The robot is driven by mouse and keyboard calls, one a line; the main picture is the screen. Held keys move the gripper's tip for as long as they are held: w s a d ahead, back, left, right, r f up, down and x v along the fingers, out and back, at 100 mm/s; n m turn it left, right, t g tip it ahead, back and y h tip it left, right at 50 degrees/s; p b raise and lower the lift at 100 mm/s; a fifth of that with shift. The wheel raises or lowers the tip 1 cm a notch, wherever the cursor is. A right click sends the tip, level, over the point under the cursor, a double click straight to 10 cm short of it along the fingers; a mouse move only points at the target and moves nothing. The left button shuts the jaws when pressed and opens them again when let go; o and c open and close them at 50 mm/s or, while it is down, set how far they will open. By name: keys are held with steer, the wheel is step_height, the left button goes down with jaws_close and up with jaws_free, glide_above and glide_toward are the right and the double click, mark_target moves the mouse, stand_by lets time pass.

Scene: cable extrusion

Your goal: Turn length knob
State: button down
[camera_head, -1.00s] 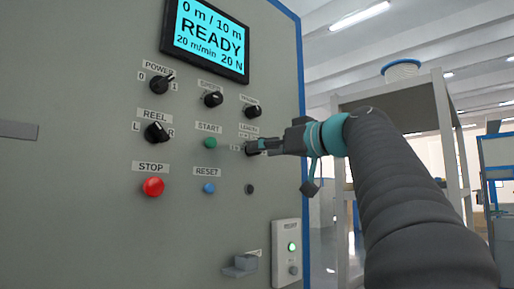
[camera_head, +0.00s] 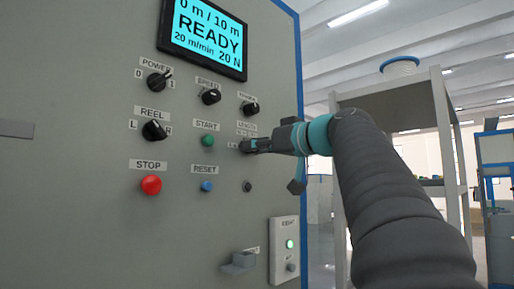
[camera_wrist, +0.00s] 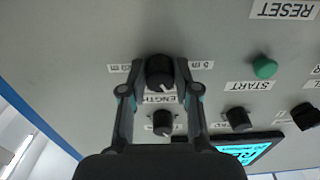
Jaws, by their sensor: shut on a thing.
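The length knob (camera_wrist: 159,72) is a black round knob with a white pointer line, in the upper middle of the wrist view. Its label is partly covered by the knob and my fingers. My gripper (camera_wrist: 160,78) has a finger on either side of the knob and is shut on it. In the head view my gripper (camera_head: 250,146) reaches the panel from the right and hides most of the knob. The screen (camera_head: 208,35) reads 0 m / 10 m, READY, 20 m/min, 20 N.
The grey panel (camera_head: 90,220) also carries the power knob (camera_head: 157,82), speed knob (camera_head: 210,97), another black knob (camera_head: 250,109), reel knob (camera_head: 154,130), green start button (camera_head: 207,141), red stop button (camera_head: 151,185) and blue reset button (camera_head: 206,186). A white box (camera_head: 285,250) is at lower right.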

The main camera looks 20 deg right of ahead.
steer(key=m+p, duration=0.4)
steer(key=m, duration=1.9)
steer(key=shift+r+m, duration=0.15)
steer(key=shift+m, duration=0.15)
stand_by(0.4)
steer(key=c, duration=0.8)
jaws_free()
steer(key=shift+c, duration=0.2)
steer(key=v, duration=1.2)
